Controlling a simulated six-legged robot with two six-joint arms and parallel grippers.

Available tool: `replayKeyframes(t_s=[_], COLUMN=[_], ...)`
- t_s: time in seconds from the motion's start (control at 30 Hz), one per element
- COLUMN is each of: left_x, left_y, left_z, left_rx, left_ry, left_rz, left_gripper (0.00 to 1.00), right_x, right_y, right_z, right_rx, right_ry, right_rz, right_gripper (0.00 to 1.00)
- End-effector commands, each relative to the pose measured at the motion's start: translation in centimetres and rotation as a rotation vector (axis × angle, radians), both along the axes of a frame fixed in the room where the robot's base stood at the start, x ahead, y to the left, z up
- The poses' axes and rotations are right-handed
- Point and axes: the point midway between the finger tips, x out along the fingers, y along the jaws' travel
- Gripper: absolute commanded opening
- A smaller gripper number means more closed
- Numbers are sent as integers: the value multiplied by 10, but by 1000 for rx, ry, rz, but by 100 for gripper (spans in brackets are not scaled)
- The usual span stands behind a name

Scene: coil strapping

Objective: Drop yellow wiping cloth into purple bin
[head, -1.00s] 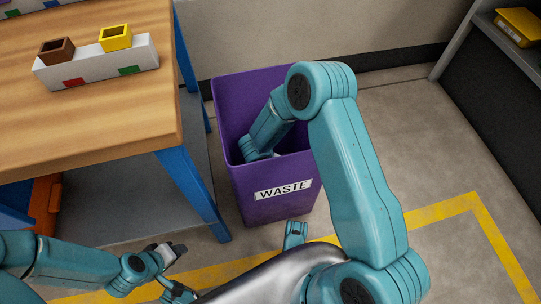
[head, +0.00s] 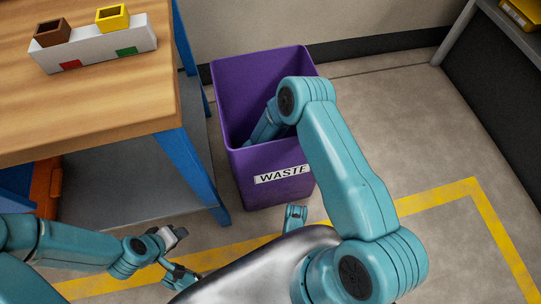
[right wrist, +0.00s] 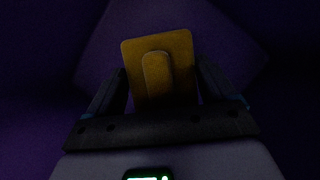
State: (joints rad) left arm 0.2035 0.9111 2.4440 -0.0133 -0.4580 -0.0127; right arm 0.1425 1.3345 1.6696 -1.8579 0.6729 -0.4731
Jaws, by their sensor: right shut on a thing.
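The purple bin (head: 232,98) labelled WASTE stands on the floor beside the workbench. My right arm reaches over its rim and down inside, and the bin's wall hides the right gripper in the head view. In the right wrist view, the yellow wiping cloth (right wrist: 181,55), dark in the shade, sits between the fingers of my right gripper (right wrist: 160,80). The gripper is shut on it, with dim purple bin walls around. My left gripper (head: 177,236) is low at the left, away from the bin; its finger gap is too small to judge.
A wooden workbench (head: 100,110) with blue legs is at the left. It carries a white block (head: 95,50) with a brown holder (head: 52,33) and a yellow holder (head: 112,18). A grey shelf (head: 510,35) stands at the upper right. Floor right of the bin is clear.

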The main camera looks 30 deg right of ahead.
Motion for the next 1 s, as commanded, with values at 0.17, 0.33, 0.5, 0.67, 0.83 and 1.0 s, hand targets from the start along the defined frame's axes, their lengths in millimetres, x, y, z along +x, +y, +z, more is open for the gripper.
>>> replayKeyframes(t_s=[0.17,0.33,0.5,0.67,0.83,1.0], left_x=[0,0,0,0,0,0], left_y=[0,0,0,0,0,0], left_z=[0,0,0,0,0,0], left_rx=[0,0,0,0,0,0], left_ry=[0,0,0,0,0,0], left_rz=[0,0,0,0,0,0], left_gripper=[43,43,43,43,43,43], right_x=[0,0,0,0,0,0], right_y=[0,0,0,0,0,0], right_z=[-7,-9,-8,-11,-17,-21], right_rx=[1,0,0,0,0,0], right_ry=[1,0,0,0,1,0], right_rz=[-1,-1,-1,-1,0,-1], right_gripper=[56,56,56,56,56,56])
